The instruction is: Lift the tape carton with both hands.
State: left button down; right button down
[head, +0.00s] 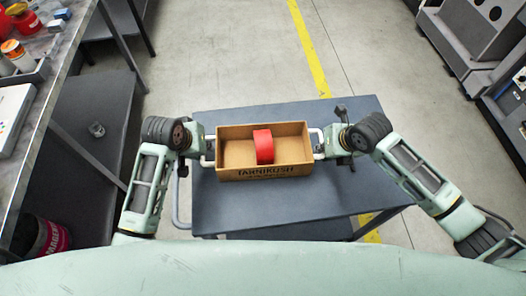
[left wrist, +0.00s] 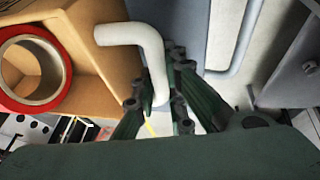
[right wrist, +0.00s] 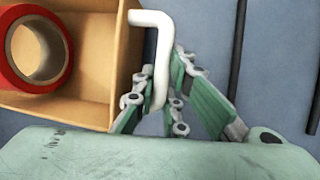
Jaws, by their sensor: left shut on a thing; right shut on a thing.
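The tape carton (head: 290,172) is an open brown box with dark lettering on its front, at the middle of the head view. A red tape roll (head: 264,147) stands inside it; it also shows in the left wrist view (left wrist: 62,75) and right wrist view (right wrist: 66,45). White bent handles stick out from both ends. My left gripper (left wrist: 160,100) is shut on the left handle (left wrist: 135,35). My right gripper (right wrist: 160,95) is shut on the right handle (right wrist: 152,18). The carton looks level; whether its bottom touches the cart is hidden.
The blue-grey cart (head: 350,205) lies under the carton, with bare top around it. A workbench (head: 50,75) with cans and small items runs along the left. Grey machines (head: 455,40) stand at the right. The floor behind the cart is clear, with a yellow line (head: 308,48).

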pick_arm(q)
jog(key=shift+r, duration=0.1)
pick_arm(e)
jog(key=shift+r, duration=0.1)
